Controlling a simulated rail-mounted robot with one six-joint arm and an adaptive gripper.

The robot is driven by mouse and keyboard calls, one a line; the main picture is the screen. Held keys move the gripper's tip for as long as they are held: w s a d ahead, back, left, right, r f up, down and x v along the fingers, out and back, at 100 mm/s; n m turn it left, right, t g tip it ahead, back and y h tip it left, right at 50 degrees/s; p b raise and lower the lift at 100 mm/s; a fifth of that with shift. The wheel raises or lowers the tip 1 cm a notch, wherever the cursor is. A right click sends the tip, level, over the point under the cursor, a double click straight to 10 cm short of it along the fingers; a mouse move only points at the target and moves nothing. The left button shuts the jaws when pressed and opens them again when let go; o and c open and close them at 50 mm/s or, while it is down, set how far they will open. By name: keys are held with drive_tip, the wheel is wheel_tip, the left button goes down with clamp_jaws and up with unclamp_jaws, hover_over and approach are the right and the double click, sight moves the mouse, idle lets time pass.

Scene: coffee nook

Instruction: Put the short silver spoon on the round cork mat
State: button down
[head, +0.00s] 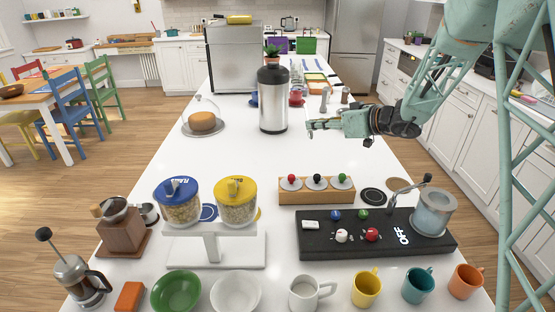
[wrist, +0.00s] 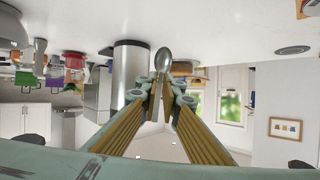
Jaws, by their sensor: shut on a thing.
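My gripper (head: 312,126) is above the white counter, in front of and to the right of the tall steel urn. In the wrist view my gripper (wrist: 162,88) is shut on a silver spoon (wrist: 163,59), whose bowl sticks out beyond the fingertips. The spoon's handle is mostly hidden between the fingers, and the spoon is hard to make out in the head view. The round cork mat (head: 399,182) lies on the counter to the right and nearer, behind the black machine base. A metal lever partly covers it. My gripper is apart from the mat.
A wooden block with coloured balls (head: 316,196), a dark round coaster (head: 372,195) and the black machine base (head: 330,246) stand near the mat. The steel urn (head: 273,100) and a glass-domed cake (head: 201,121) are left of my gripper. The counter below it is clear.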

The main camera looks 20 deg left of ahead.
wheel_tip(320, 180, down, 6)
drive_tip(key=shift+b, duration=0.35)
drive_tip(key=shift+f, duration=0.2)
drive_tip(key=shift+f, duration=1.8)
drive_tip(key=shift+f+b, duration=0.15)
drive_tip(key=shift+b, duration=0.5)
drive_tip(key=c, duration=2.9)
unclamp_jaws()
drive_tip(key=shift+o, duration=0.2)
drive_tip(key=shift+r+p, duration=0.25)
drive_tip(key=shift+p, duration=0.25)
drive_tip(key=v, duration=1.2)
drive_tip(key=shift+p, duration=0.3)
